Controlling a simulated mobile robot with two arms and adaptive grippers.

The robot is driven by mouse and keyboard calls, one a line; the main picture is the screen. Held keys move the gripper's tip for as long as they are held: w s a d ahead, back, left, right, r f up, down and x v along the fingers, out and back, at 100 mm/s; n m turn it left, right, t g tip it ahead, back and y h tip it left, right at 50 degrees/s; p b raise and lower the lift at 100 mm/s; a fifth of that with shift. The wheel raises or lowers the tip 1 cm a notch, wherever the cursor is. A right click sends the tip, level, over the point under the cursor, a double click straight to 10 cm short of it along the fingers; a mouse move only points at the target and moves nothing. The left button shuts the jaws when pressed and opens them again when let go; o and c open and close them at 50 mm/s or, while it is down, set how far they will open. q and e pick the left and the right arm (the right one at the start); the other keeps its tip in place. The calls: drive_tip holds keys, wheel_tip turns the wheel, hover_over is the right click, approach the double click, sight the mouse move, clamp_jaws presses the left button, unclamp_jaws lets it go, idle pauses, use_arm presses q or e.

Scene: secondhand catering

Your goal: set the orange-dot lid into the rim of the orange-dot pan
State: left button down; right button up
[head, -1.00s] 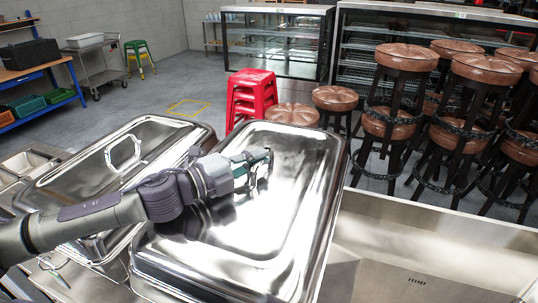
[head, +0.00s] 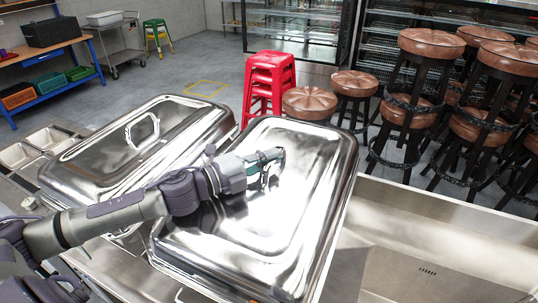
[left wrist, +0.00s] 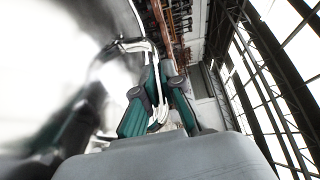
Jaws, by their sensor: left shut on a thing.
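A large shiny steel lid (head: 300,215) fills the middle of the head view, slightly tilted. My left gripper (head: 267,164) is shut on its handle near the lid's middle. In the left wrist view the green-padded fingers (left wrist: 158,112) close around the pale bent handle (left wrist: 152,62). A second steel lid (head: 95,165), with its handle upright, lies to the left. No orange dot shows on either lid. The pan under the held lid is hidden by it, and I cannot tell whether the lid touches a rim. My right gripper is out of view.
A steel counter with a sunken basin (head: 420,265) lies to the right. Small steel pans (head: 45,140) sit at the far left. Beyond are red stacked stools (head: 268,82), several brown-topped stools (head: 430,45) and a workbench (head: 40,65) with bins. Floor behind is open.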

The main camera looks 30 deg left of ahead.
sight(254, 178)
use_arm(q)
drive_tip(key=c, duration=1.6)
unclamp_jaws()
drive_tip(key=o, duration=0.3)
drive_tip(key=shift+s, duration=0.1)
drive_tip(key=shift+r, duration=0.1)
drive_tip(key=shift+s+a+f, duration=0.2)
drive_tip(key=shift+s+f, duration=0.05)
drive_tip(key=b+v, duration=0.2)
drive_tip(key=v, duration=0.1)
drive_tip(key=shift+s, duration=0.2)
drive_tip(key=shift+v, duration=3.95)
drive_tip(key=shift+r, duration=0.15)
